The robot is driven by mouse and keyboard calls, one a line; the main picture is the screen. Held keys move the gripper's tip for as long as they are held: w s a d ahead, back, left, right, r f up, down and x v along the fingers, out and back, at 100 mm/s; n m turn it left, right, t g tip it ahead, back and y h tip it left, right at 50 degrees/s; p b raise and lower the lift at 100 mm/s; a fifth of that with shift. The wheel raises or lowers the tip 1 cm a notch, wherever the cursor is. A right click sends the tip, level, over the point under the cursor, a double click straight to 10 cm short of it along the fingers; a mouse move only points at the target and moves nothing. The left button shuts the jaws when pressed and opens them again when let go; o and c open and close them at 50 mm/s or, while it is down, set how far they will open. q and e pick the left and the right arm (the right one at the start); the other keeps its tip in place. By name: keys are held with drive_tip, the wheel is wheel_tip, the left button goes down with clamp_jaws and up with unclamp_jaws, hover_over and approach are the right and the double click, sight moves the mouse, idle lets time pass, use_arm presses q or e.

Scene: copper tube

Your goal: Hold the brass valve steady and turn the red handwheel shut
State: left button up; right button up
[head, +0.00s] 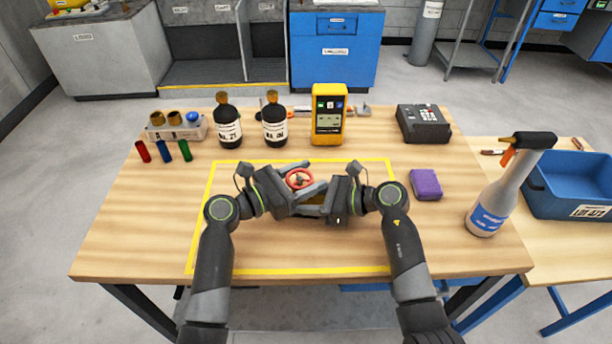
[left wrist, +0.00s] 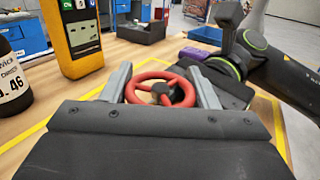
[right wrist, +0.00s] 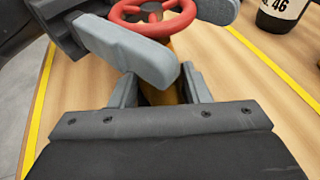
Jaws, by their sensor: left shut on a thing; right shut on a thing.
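The red handwheel (head: 299,178) sits on top of the brass valve inside the yellow outline on the table. My left gripper (head: 303,184) is shut on the handwheel, with one grey finger on each side of its rim; the wheel (left wrist: 160,88) also shows between these fingers in the left wrist view. My right gripper (right wrist: 160,88) is lower and shut on the brass valve (right wrist: 162,94). In the right wrist view the left gripper's fingers pass above and hide much of the valve. The valve's base is hidden.
Behind stand two dark bottles (head: 228,128), a yellow meter (head: 329,115) and a rack (head: 177,127). A purple sponge (head: 426,184), a dark device (head: 422,123) and a spray bottle (head: 492,205) are at the right. A blue bin (head: 570,188) is on the side table. The front table area is clear.

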sight(306, 181)
use_arm(q)
drive_tip(key=m+g, duration=0.2)
drive_tip(key=g, duration=0.1)
drive_tip(key=m+g+h, duration=0.1)
drive_tip(key=m+g, duration=0.1)
drive_tip(key=g, duration=0.1)
drive_tip(key=m+g+h, duration=0.1)
drive_tip(key=m+g, duration=0.1)
drive_tip(key=g, duration=0.1)
drive_tip(key=shift+s+d, duration=0.1)
drive_tip(key=shift+s, duration=0.3)
drive_tip(key=m+g, duration=0.2)
drive_tip(key=m+g+y, duration=0.1)
drive_tip(key=g, duration=0.2)
drive_tip(key=m+g, duration=0.2)
drive_tip(key=g, duration=0.1)
drive_tip(key=shift+s+f+m+y, duration=0.15)
drive_tip(key=shift+s+m+y, duration=0.15)
drive_tip(key=shift+s+y, duration=0.1)
drive_tip(key=shift+s+m+g+y, duration=0.1)
drive_tip(key=shift+m+g+y, duration=0.2)
drive_tip(key=shift+g, duration=0.5)
drive_tip(key=o, duration=1)
drive_tip(key=shift+r, duration=0.2)
wheel_tip(306, 181, up, 10)
drive_tip(key=shift+f, duration=0.1)
